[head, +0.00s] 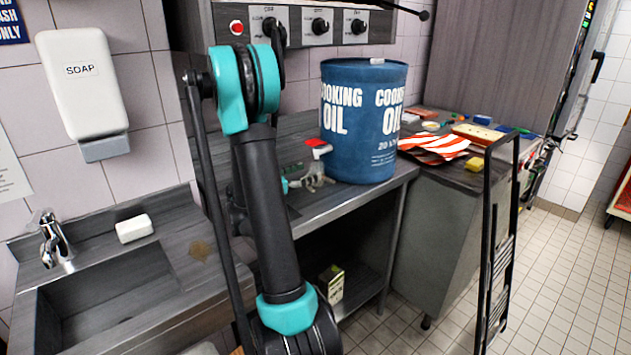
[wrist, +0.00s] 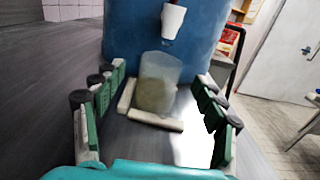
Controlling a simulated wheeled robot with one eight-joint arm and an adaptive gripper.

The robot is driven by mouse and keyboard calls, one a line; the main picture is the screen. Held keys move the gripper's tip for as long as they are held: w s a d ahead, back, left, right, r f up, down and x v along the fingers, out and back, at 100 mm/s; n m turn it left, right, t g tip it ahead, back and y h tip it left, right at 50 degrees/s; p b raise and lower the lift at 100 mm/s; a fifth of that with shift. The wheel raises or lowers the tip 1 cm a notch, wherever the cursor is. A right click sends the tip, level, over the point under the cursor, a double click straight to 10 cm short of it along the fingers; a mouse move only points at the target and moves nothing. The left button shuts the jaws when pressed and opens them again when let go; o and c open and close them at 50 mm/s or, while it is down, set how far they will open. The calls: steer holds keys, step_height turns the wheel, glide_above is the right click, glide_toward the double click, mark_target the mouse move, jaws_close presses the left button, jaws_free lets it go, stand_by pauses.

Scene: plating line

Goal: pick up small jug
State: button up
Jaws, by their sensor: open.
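The small jug, a translucent cup-like vessel (wrist: 158,82) with a murky lower part, stands upright in the wrist view. It is on or just behind pale beige bars (wrist: 150,119), below a white spout (wrist: 173,20). My gripper (wrist: 162,79) is open, with one green-padded finger on each side of the jug and visible gaps to it. In the head view, my gripper (head: 300,175) is low over the counter beside the blue cooking oil drum (head: 362,120). The jug cannot be made out clearly there.
The drum stands close behind the jug, with its red-and-white tap (head: 318,147) overhead. The steel counter (head: 345,200) has its front edge nearby. A sink (head: 105,290) is at left. A striped cloth (head: 435,147) and small items lie on the right-hand cabinet.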

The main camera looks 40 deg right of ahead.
mark_target(310, 169)
steer(key=d, duration=0.4)
steer(key=shift+w+d+r, duration=0.15)
steer(key=shift+d, duration=0.05)
steer(key=c, duration=1.4)
steer(key=shift+o, duration=0.2)
steer(key=shift+r, duration=0.15)
